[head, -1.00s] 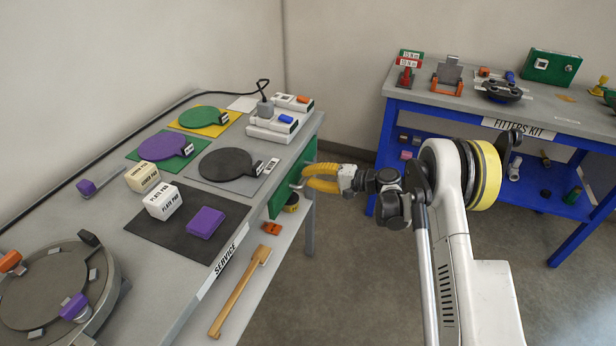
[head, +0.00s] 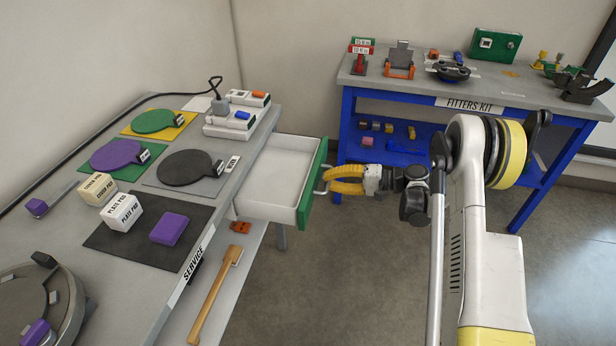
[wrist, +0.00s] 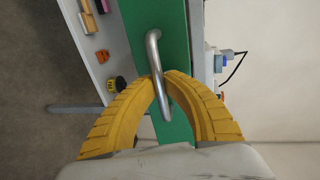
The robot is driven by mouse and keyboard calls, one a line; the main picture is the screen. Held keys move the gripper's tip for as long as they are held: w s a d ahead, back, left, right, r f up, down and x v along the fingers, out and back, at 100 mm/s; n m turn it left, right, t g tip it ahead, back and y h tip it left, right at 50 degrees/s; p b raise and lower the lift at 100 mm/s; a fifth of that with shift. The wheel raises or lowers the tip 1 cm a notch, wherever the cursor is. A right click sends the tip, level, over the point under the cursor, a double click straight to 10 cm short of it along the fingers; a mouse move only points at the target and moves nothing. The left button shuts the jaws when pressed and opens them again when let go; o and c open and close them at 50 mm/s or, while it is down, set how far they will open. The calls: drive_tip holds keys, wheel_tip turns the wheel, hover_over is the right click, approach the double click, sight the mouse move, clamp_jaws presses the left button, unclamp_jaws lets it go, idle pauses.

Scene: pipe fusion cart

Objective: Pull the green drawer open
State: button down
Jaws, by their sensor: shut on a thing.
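The green drawer front (head: 312,184) stands well out from the grey service table, and the white inside of the drawer (head: 280,172) is open to view and looks empty. A metal bar handle (wrist: 154,70) is fixed on the green front, which also shows in the wrist view (wrist: 176,35). My gripper (head: 328,180) has yellow ribbed fingers and is shut on the handle. In the wrist view the fingertips (wrist: 163,80) meet around the bar.
The service table (head: 105,275) holds discs, pads and a purple block (head: 169,228). A wooden-handled tool (head: 215,295) lies on its lower shelf. The blue fitters kit bench (head: 450,110) stands behind my arm. The grey floor (head: 350,270) before the drawer is clear.

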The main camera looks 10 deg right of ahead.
drive_tip(key=shift+f+v, duration=0.25)
drive_tip(key=shift+v, duration=1)
drive_tip(key=c, duration=1.5)
unclamp_jaws()
drive_tip(key=shift+o, duration=0.2)
drive_tip(key=v, duration=1.2)
